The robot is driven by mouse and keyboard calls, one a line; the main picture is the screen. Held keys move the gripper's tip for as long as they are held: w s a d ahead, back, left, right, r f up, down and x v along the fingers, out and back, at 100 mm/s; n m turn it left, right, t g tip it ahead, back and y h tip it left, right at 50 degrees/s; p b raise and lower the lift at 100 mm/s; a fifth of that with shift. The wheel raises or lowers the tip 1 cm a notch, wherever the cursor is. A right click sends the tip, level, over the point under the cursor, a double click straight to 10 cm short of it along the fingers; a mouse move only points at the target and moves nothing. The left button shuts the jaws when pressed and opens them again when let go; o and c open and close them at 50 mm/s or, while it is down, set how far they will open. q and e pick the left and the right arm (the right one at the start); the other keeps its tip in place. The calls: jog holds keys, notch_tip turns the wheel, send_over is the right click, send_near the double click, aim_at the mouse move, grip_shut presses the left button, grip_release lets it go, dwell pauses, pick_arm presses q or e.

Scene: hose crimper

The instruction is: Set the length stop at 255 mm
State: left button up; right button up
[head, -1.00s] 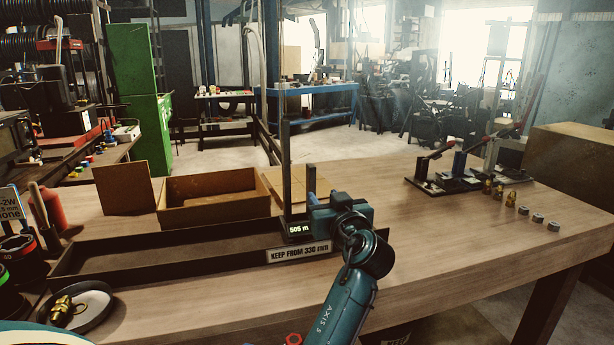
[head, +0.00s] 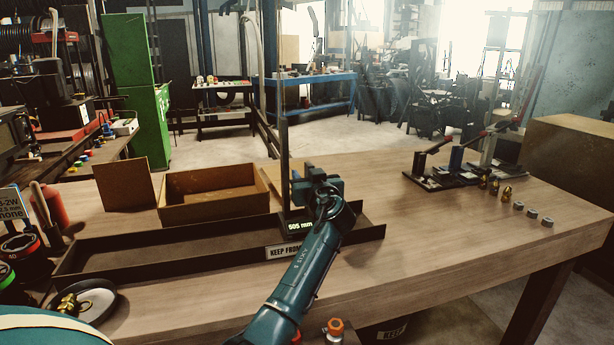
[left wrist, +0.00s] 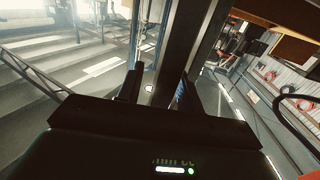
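The length stop (head: 297,226) is a dark block with a lit readout of 505 mm. It sits toward the right end of the long dark trough (head: 130,262). A tall dark post (head: 285,150) rises at the stop. My left gripper (head: 303,178) is beside the post, above and to the right of the readout. In the left wrist view its two dark fingers (left wrist: 160,92) stand apart. The post (left wrist: 174,45) shows beyond and between them, with a small blue part (left wrist: 181,96) by the right finger. I cannot tell whether anything is touched. My right gripper is not in view.
An open cardboard box (head: 212,192) and an upright brown board (head: 125,185) stand behind the trough. A white label (head: 283,252) on its front is partly covered by my arm. Lever tools (head: 445,170) and several small fittings (head: 518,206) are at right. The middle right tabletop is clear.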

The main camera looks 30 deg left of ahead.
pick_arm(q)
jog(key=shift+c, duration=0.4)
grip_shut()
